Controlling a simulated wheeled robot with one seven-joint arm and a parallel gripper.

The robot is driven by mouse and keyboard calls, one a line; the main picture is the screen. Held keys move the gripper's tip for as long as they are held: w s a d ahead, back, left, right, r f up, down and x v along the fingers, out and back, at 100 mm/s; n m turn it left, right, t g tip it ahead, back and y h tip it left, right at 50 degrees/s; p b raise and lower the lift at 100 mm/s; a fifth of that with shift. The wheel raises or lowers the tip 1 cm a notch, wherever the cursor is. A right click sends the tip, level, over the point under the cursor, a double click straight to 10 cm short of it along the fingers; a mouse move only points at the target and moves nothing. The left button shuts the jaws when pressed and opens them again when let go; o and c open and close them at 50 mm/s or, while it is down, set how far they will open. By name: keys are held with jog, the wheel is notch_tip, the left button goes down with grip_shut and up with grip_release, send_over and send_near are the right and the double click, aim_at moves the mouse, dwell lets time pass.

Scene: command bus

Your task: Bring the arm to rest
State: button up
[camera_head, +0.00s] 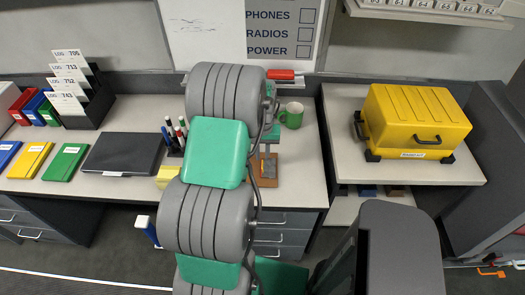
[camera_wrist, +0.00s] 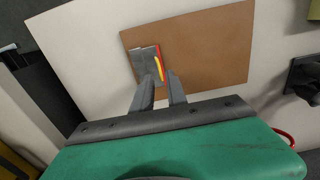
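My arm (camera_head: 218,150) with grey ribbed joints and green covers rises over the desk and hides its middle. My gripper (camera_wrist: 160,78) points down above a brown mat (camera_wrist: 212,45) in the wrist view. Its two grey fingers stand apart with a gap between them. A small grey block with red and yellow edges (camera_wrist: 145,60) shows at the fingertips, over the mat. I cannot tell whether the fingers touch it. In the head view the mat (camera_head: 267,180) is mostly hidden behind my arm.
A green mug (camera_head: 292,115) stands right of my gripper. A pen holder (camera_head: 176,140), black laptop-like slab (camera_head: 122,152), coloured binders and a card rack (camera_head: 88,96) stand left. A yellow case (camera_head: 415,120) sits on the right-hand counter. A dark chair (camera_head: 402,250) stands in front right.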

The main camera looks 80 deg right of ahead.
jog(key=shift+f+b, duration=1)
jog(key=shift+f, duration=0.85)
jog(key=shift+c, duration=0.4)
grip_shut()
